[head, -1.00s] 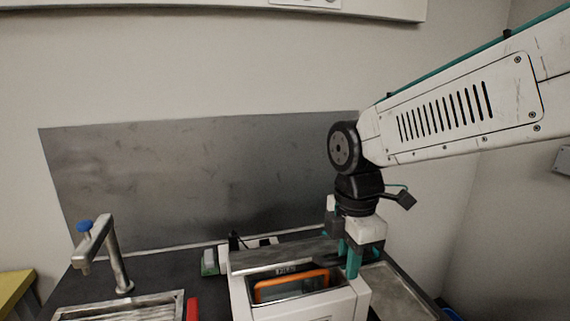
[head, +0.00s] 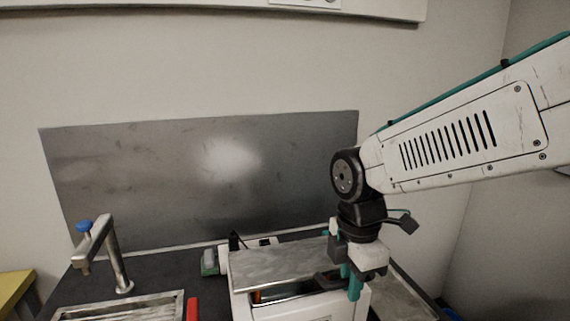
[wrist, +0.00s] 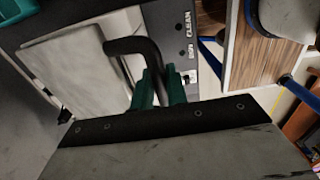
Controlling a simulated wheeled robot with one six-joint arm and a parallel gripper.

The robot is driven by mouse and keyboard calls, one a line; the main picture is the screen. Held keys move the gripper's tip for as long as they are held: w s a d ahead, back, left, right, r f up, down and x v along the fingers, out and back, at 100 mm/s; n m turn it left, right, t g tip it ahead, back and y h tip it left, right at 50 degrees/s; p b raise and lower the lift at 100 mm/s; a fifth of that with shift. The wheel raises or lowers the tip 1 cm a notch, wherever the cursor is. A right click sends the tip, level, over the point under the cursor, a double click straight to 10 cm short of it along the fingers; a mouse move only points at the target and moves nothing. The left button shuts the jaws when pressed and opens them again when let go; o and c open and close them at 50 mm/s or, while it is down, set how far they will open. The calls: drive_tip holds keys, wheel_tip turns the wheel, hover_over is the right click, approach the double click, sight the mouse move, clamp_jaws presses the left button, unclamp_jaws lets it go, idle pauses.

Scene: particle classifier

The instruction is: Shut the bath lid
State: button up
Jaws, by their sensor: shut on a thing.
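The bath (head: 330,308) is a white box on the dark counter in the head view. Its grey metal lid (head: 272,268) is tilted low over the opening, with a narrow gap left at the front. A bit of an orange thing (head: 257,296) shows in that gap. My gripper (head: 352,285) is at the lid's right front. In the wrist view, my green fingers (wrist: 158,92) are shut on the lid's black bent handle (wrist: 130,46).
A metal tap (head: 108,255) with a blue knob and a sink (head: 120,306) are on the left. A red thing (head: 193,309) stands between sink and bath. A green and white thing (head: 209,262) is behind the bath's left side. A metal sheet (head: 200,180) backs the counter.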

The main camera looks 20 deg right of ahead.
drive_tip(key=shift+s+f, duration=0.25)
drive_tip(key=shift+f, duration=0.6)
drive_tip(key=shift+s+f, duration=0.25)
drive_tip(key=shift+f, duration=1)
drive_tip(key=o, duration=0.7)
drive_tip(key=shift+r, duration=0.1)
drive_tip(key=shift+r, duration=3.45)
